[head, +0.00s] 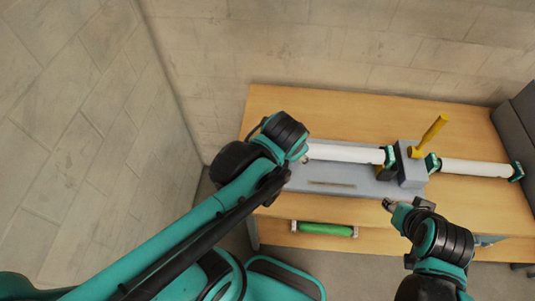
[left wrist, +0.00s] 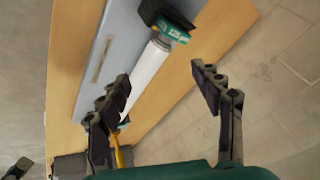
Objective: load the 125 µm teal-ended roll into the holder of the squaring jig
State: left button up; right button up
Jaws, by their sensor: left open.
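A white roll (head: 345,153) with teal ends lies along the back of the grey jig plate (head: 328,185). The left wrist view shows the roll (left wrist: 150,65), its teal end (left wrist: 175,29) with white marking I cannot read fully, and a black holder part (left wrist: 152,11) beside that end. Whether the end is seated there I cannot tell. My left gripper (left wrist: 165,90) is open, with the roll appearing between its fingers, nearer the left one; contact is not visible. In the head view my left arm hides its fingers. My right gripper (head: 389,205) is near the table's front; its jaws are unclear.
A grey block (head: 410,167) with a yellow lever (head: 430,135) stands at the jig's right end. A second white, teal-ended roll (head: 475,168) lies right of it. A green roll (head: 325,229) is on the lower shelf. The wooden table (head: 490,207) is clear at front right.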

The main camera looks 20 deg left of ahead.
pick_arm(q)
jog(key=s+a+n+t, duration=0.1)
jog(key=s+a+n, duration=0.4)
jog(key=shift+s+f+n+h, duration=0.25)
jog(key=shift+s+n+h, duration=0.05)
jog(key=shift+n, duration=0.1)
jog(key=shift+a, duration=0.1)
notch_tip(320, 180, down, 10)
jog(key=b, duration=1)
jog(key=shift+f, duration=0.25)
